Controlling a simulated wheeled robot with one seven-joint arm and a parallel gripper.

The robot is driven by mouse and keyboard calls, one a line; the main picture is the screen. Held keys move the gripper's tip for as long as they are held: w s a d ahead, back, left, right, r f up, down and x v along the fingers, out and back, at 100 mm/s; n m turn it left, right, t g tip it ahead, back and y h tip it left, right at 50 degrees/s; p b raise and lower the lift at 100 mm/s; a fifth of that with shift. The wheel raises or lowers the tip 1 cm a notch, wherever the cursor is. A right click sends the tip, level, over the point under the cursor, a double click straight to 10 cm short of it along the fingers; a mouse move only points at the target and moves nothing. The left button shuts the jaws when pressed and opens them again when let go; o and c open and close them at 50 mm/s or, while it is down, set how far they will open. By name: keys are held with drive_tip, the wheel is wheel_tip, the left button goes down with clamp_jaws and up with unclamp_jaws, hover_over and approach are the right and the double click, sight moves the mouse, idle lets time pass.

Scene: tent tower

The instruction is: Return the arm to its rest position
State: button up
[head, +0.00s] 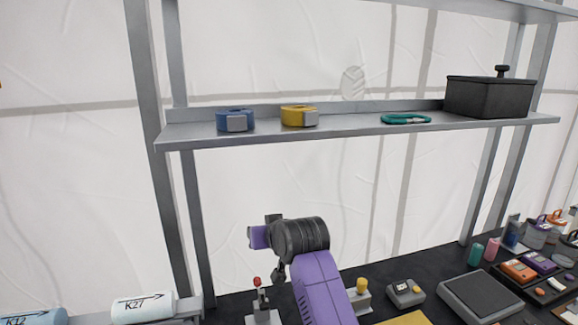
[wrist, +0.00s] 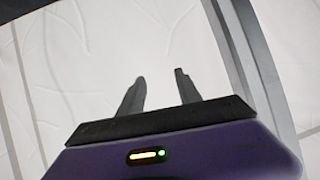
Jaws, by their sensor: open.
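My purple arm (head: 318,285) rises from the bottom middle of the head view, in front of the bench and below the shelf. The gripper's fingers are not clearly made out in the head view. In the wrist view my gripper (wrist: 159,90) shows two dark fingers standing apart, with nothing between them. Behind the fingers are only the pale tent wall and a grey post.
A grey shelf (head: 350,130) crosses above my arm. It holds a blue roll (head: 229,120), a yellow roll (head: 296,116), a green coil (head: 404,119) and a black box (head: 487,97).

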drive_tip(key=s+d+f+m+t+h, duration=0.1)
drive_tip(key=s+d+f+t, duration=0.3)
drive_tip(key=s+d, duration=0.6)
drive_tip(key=s+d+f+m+t, duration=0.1)
drive_tip(key=s+d+f+t, duration=0.2)
drive_tip(key=s+d+f, duration=0.7)
drive_tip(key=s+d+r+g+h, duration=0.1)
drive_tip(key=s+d, duration=0.1)
drive_tip(key=s, duration=1.1)
drive_tip(key=s+d+r+m+g+h, duration=0.1)
drive_tip(key=s+d, duration=0.1)
drive_tip(key=s, duration=1.2)
drive_tip(key=s+d+r+g+h, duration=0.1)
drive_tip(key=s+d+h, duration=0.1)
drive_tip(key=s, duration=1.2)
drive_tip(key=shift+d+r+m, duration=0.2)
drive_tip(key=shift+d+m, duration=0.1)
drive_tip(key=shift+d, duration=0.1)
